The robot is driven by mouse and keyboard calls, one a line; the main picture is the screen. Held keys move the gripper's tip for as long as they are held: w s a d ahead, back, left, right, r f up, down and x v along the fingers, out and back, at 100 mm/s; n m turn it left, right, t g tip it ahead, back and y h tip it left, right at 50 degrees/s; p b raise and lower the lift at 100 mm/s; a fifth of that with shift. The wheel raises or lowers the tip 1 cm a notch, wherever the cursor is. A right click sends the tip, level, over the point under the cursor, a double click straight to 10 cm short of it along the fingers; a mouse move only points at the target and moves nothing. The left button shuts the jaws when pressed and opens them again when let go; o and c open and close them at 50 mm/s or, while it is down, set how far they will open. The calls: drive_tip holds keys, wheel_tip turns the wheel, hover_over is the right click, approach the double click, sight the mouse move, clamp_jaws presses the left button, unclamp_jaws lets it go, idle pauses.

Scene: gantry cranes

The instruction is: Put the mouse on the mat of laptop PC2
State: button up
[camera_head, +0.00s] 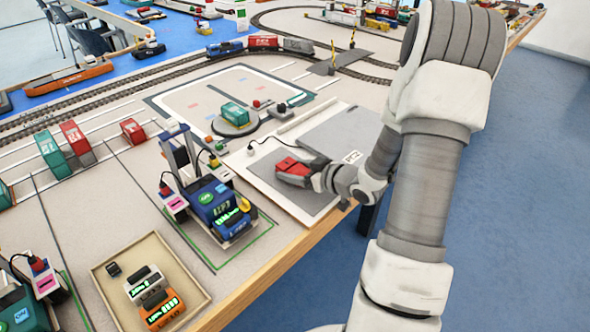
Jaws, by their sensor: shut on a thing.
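My gripper (287,174) is over the left part of the grey mat (305,198), in front of the grey laptop-like slab (342,134) labelled PC2. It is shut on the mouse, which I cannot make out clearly. Red shows at the gripper's end, and I cannot tell whether it is the jaws or the mouse. A thin black cable (270,138) runs from a small white piece (250,152) to behind the gripper. The gap between the gripper and the mat is hard to judge.
A blue crane model (222,208) stands left of the mat, close to my gripper. A tray (190,262) with small devices lies at the front left. The wooden table edge (285,258) runs below the mat. Train tracks and wagons fill the back.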

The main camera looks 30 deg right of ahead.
drive_tip(key=o, duration=1.3)
drive_tip(key=shift+s+r+p, duration=0.1)
drive_tip(key=shift+r+p, duration=0.2)
drive_tip(key=p+v, duration=0.3)
drive_tip(key=v, duration=0.8)
drive_tip(key=shift+s+d, duration=0.15)
drive_tip(key=shift+s, duration=0.25)
drive_tip(key=shift+w, duration=0.15)
